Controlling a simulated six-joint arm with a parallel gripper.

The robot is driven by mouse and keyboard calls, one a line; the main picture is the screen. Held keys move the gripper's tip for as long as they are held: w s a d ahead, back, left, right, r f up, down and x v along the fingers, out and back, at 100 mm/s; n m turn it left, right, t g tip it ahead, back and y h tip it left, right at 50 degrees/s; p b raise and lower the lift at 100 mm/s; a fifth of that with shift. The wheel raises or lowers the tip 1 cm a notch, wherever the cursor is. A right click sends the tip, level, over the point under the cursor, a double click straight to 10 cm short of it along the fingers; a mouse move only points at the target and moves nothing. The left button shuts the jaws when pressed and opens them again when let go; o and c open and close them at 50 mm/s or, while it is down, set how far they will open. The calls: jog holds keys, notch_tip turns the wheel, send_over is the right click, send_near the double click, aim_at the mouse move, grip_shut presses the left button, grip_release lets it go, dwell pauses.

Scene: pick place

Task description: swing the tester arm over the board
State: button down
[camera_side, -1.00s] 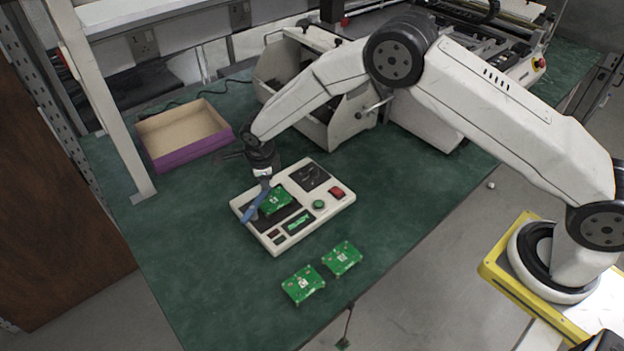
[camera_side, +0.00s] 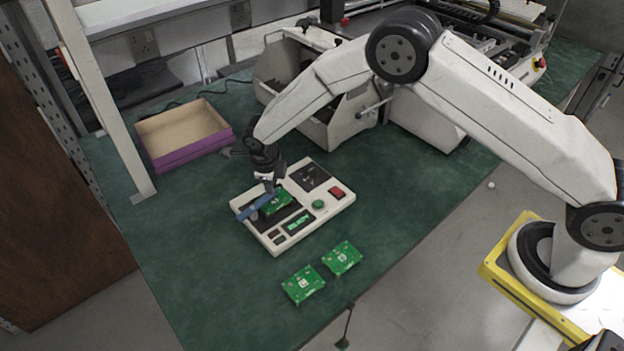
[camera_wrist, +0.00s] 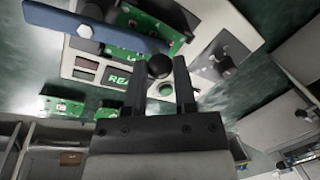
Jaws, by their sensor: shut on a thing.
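The tester (camera_side: 332,205) is a pale box on the green bench. A green circuit board (camera_side: 282,199) sits in its dark recess. The blue tester arm (camera_side: 256,208) slants beside the board's left side, its upper end by my gripper (camera_side: 270,186). In the wrist view the blue arm (camera_wrist: 90,27) crosses in front of part of the board (camera_wrist: 135,46). My gripper (camera_wrist: 160,80) also shows there, with a round black knob (camera_wrist: 159,66) between its fingertips. My gripper is shut on the tester arm; the exact contact is hard to see.
Two loose green boards, one left (camera_side: 303,285) and one right (camera_side: 343,258), lie in front of the tester. An open purple-sided box (camera_side: 185,137) stands behind left. A white machine (camera_side: 318,95) stands behind. The bench left of the tester is clear.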

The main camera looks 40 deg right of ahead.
jog(key=shift+c, duration=2.1)
grip_release()
jog(key=shift+r, duration=0.15)
notch_tip(320, 180, up, 7)
jog(key=s+a, duration=0.1)
jog(key=shift+r, duration=0.2)
jog(key=s+d+r+n, duration=0.2)
jog(key=s+d+n, duration=0.3)
jog(key=s+n, duration=0.3)
jog(key=s+d+r+n+y, duration=0.1)
jog(key=s+d+r+n, duration=0.2)
jog(key=s+d+n, duration=0.2)
jog(key=s+d+r+n+t, duration=0.1)
jog(key=s+d+r+n, duration=0.2)
jog(key=s+n, duration=0.8)
jog(key=d+n, duration=0.2)
jog(key=n, duration=0.2)
jog(key=shift+s+d+r+y, duration=0.2)
jog(key=shift+s+d+y, duration=0.1)
jog(key=shift+d, duration=0.1)
